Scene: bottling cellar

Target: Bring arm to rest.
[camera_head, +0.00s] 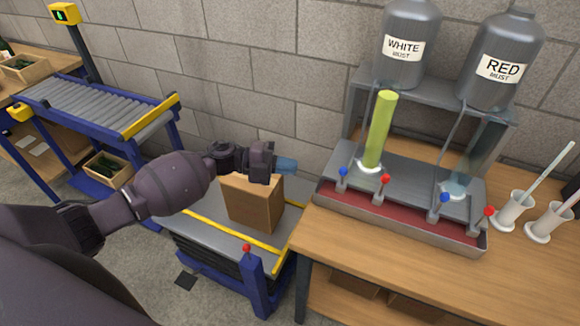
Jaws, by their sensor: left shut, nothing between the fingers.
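My left arm comes in from the left, and my left gripper (286,165) is shut and empty. In the picture it lies just above and partly in front of the top of a brown box (252,208). I cannot tell whether it touches the box. The box stands upright on a grey platform (200,205) with yellow rails and a blue frame. My right gripper is not in view.
A wooden bench (370,255) on the right carries a filling station with a red tray (400,211), a green-filled tube (378,130) and two grey tanks labelled WHITE MUST (407,70) and RED MUST (497,85). A roller conveyor (90,103) stands at the back left, before a block wall.

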